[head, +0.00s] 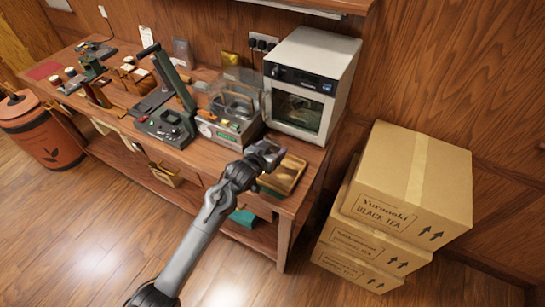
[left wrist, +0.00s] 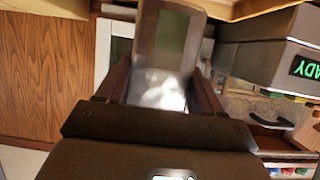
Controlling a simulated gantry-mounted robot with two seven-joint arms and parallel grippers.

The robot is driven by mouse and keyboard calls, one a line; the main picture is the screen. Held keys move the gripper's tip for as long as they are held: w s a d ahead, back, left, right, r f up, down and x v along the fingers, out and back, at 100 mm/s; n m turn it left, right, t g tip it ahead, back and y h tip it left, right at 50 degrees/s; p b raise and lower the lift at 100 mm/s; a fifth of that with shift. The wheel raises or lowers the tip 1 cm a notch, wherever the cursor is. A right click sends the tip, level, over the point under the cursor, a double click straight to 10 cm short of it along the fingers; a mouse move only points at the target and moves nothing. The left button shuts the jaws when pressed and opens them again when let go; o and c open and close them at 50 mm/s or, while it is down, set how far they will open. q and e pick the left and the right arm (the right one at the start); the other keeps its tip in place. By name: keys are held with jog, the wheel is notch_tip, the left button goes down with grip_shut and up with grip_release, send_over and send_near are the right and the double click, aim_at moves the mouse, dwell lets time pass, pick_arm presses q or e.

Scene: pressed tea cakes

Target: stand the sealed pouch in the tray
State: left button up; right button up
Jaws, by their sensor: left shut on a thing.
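My left gripper (head: 266,155) is above the right end of the workbench, beside the wooden tray (head: 291,176) and partly in front of it. In the left wrist view, the left gripper (left wrist: 160,100) is shut on the pouch (left wrist: 165,45). The pouch is pale and shiny, with a dull green panel and a bright glare low between the fingers. In the head view the pouch is too small and too covered by the gripper to make out clearly. What the tray holds is hard to tell. My right gripper is in neither view.
A white oven (head: 312,85) stands behind the tray. A grey machine (head: 228,125) with a clear lid stands to its left, and a lever press (head: 165,120) further left. Stacked tea cartons (head: 410,185) stand on the floor right of the workbench (head: 190,155). Open floor lies in front.

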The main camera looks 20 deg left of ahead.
pick_arm(q)
jog(key=shift+f, duration=1.95)
jog(key=shift+f, duration=0.15)
jog(key=o, duration=1.1)
